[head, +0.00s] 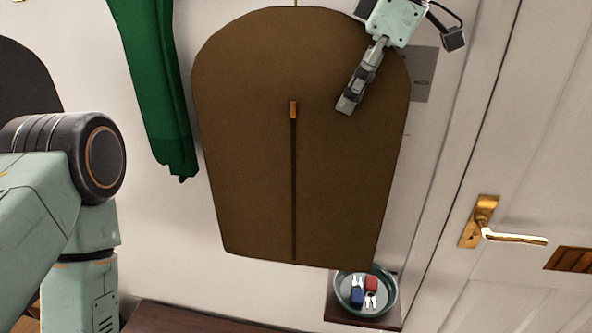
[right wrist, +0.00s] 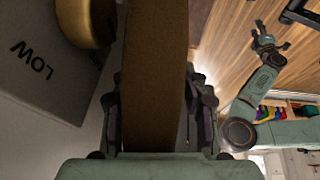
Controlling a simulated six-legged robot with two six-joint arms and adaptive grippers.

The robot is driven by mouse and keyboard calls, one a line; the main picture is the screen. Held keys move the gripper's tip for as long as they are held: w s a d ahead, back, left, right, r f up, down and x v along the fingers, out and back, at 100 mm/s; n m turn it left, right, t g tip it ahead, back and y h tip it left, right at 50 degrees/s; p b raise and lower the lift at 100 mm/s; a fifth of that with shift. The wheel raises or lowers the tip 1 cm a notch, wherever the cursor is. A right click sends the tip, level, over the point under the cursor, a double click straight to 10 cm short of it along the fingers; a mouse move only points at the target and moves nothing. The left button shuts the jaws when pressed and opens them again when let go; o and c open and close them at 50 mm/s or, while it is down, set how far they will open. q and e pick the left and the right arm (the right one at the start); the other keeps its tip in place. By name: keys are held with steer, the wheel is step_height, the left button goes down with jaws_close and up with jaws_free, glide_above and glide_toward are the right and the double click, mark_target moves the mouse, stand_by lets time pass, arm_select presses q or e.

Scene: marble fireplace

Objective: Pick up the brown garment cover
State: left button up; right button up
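The brown garment cover (head: 250,150) hangs flat against the wall in the head view, with a dark zip down its middle. My right gripper (head: 350,103) is at its upper right side, with one finger in front of the cloth. In the right wrist view the cover (right wrist: 158,75) runs edge-on between the two spread fingers of my right gripper (right wrist: 158,115). I see no clear grip on it. My left gripper (right wrist: 268,42) shows in the right wrist view, empty with its fingers apart, away from the cover.
A green garment (head: 150,90) hangs just left of the cover, and a dark one (head: 25,80) hangs further left. Below the cover is a bowl (head: 339,297) with keys. A white door (head: 535,110) with a brass handle (head: 484,222) stands at the right.

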steer(key=shift+s+r, duration=0.1)
steer(key=shift+s, duration=0.1)
steer(key=c, duration=0.6)
steer(key=shift+w, duration=0.15)
jaws_close()
steer(key=shift+r, duration=0.2)
